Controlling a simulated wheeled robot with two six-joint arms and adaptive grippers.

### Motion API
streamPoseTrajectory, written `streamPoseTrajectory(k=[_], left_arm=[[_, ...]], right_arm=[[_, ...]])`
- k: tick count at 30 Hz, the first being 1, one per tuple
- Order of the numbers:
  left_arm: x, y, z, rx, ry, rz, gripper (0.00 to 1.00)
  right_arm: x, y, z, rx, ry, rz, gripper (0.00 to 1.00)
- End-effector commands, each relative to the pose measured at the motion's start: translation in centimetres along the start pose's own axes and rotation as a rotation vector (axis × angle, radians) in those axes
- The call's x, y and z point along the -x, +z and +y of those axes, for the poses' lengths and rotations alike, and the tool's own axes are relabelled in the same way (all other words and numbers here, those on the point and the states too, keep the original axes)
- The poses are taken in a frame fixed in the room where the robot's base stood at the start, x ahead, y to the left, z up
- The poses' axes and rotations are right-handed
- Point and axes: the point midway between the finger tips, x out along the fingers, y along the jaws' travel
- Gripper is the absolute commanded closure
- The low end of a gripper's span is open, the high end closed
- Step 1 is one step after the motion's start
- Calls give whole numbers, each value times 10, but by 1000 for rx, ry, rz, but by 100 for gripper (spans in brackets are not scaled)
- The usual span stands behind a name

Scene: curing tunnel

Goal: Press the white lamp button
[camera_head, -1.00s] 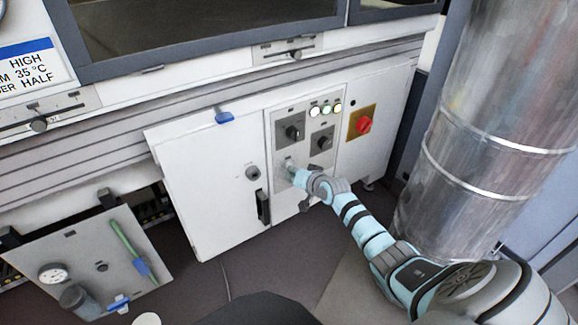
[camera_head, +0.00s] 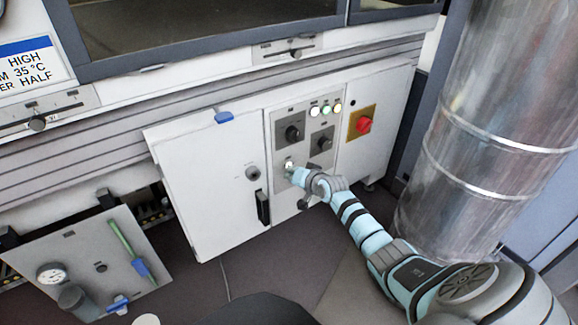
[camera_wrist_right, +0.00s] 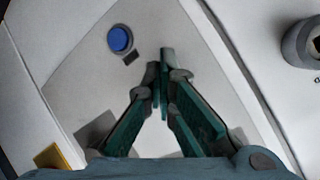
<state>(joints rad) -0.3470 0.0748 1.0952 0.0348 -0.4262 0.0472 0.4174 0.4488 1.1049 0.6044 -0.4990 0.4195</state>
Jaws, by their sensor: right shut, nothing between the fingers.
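A small white button (camera_head: 289,163) shows just above the fingertips of my right gripper (camera_head: 290,171) in the head view, on the lower part of the grey control panel (camera_head: 291,151). In the right wrist view the right gripper (camera_wrist_right: 162,66) is shut and empty, its tips close to the pale panel face. A blue button (camera_wrist_right: 120,39) lies up and left of the tips. The white button cannot be made out there, and contact with it cannot be told. My left gripper is not in view.
Dark rotary knobs (camera_head: 292,132) and a row of small lamps (camera_head: 326,109) sit higher on the panel. A red switch (camera_head: 363,124) on a yellow plate is to the right. A large metal duct (camera_head: 490,120) stands right of my arm.

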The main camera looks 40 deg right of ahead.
Motion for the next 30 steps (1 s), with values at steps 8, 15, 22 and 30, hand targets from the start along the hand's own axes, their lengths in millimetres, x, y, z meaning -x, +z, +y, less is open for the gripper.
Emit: streamPoseTrajectory(k=[8, 15, 22, 30], left_arm=[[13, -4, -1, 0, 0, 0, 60], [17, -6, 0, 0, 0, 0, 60], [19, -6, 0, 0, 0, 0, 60], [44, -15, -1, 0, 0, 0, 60]], right_arm=[[10, 2, 2, 0, 0, -1, 100], [14, 5, 5, 0, -1, 1, 100], [16, 5, 6, 0, 0, 0, 100], [40, 11, 12, 0, 1, -1, 100]])
